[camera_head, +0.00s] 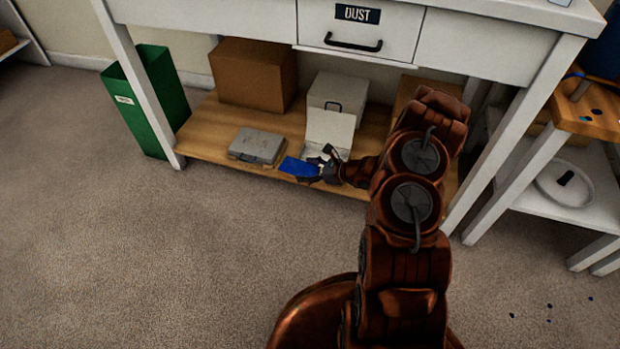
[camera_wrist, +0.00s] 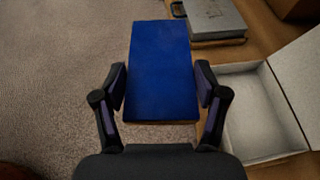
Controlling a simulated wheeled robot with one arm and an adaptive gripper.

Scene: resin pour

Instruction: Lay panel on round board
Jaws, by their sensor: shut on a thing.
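The panel (camera_wrist: 160,60) is a flat blue rectangle with a thin brownish edge. In the wrist view my gripper (camera_wrist: 160,86) is shut on its near part, one finger at each side. In the head view the blue panel (camera_head: 297,167) is at the front edge of the low wooden shelf, with my gripper (camera_head: 325,168) to its right. A round white disc (camera_head: 556,193), which looks like the round board, lies on the lower shelf of the side table at right. A small dark thing is on it.
An open white box (camera_head: 330,130) stands beside my gripper. A grey case (camera_head: 257,146) and a cardboard box (camera_head: 253,75) are on the wooden shelf (camera_head: 205,125). A green bin (camera_head: 150,100) stands left. White table legs flank the shelf. The carpet in front is mostly clear.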

